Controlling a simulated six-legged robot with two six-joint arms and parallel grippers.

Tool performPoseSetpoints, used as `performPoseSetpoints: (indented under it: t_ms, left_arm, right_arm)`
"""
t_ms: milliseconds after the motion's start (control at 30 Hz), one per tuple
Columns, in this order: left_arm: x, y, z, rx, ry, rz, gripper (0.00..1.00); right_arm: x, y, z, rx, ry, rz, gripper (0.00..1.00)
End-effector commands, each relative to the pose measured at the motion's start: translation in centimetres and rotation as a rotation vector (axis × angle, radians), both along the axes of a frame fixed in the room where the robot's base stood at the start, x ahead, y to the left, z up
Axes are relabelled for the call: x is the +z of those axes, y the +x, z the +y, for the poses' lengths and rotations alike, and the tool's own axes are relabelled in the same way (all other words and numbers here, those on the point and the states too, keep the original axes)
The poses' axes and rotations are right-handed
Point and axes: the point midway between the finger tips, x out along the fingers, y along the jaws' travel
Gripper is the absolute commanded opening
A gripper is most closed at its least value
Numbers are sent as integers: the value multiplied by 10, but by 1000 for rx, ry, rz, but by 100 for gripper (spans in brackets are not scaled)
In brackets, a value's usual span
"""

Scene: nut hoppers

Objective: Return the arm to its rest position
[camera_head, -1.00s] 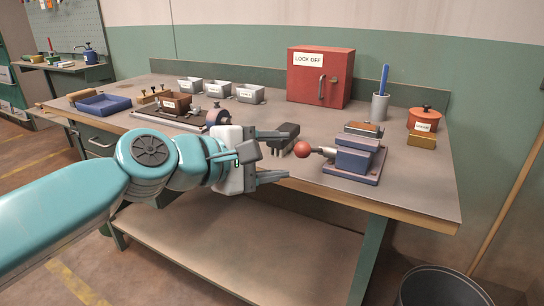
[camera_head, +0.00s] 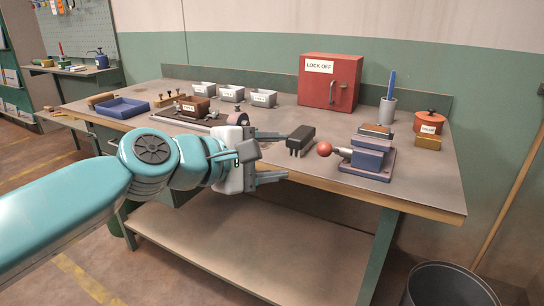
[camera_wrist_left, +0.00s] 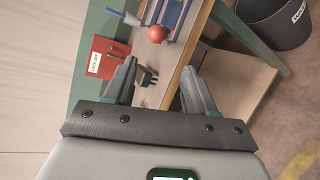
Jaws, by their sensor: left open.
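My left arm comes in from the left in the head view, and its gripper (camera_head: 272,157) is open and empty at the front edge of the workbench (camera_head: 420,198). Its two fingers are spread apart, with nothing between them. In the left wrist view the open fingers (camera_wrist_left: 158,88) also show, with the bench edge beyond them. A dark pronged block (camera_head: 300,138) stands on the bench just beyond the fingertips, apart from them. My right gripper is in neither view.
A blue vise-like fixture with a red ball (camera_head: 324,149) stands right of the gripper. A red lock-off box (camera_head: 329,82), small white hoppers (camera_head: 232,93) and a blue tray (camera_head: 122,107) stand farther back. A black bin (camera_head: 450,287) is on the floor at right.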

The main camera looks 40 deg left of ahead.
Motion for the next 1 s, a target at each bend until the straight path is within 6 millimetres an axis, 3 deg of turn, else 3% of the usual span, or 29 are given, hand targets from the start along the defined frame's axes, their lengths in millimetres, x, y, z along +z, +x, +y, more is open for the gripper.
performPoseSetpoints:
  t_ms: [767,867,967,1000]
  left_arm:
    - [0,6,-1,-2,-1,2,55]
    - [-16,17,-4,-16,-8,41,55]
    - [-62,44,-15,-53,-25,149,55]
    - [-89,54,-23,-74,-35,211,55]
  right_arm:
    - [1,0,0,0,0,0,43]
    - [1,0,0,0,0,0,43]
    - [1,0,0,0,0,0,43]
    - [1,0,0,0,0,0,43]
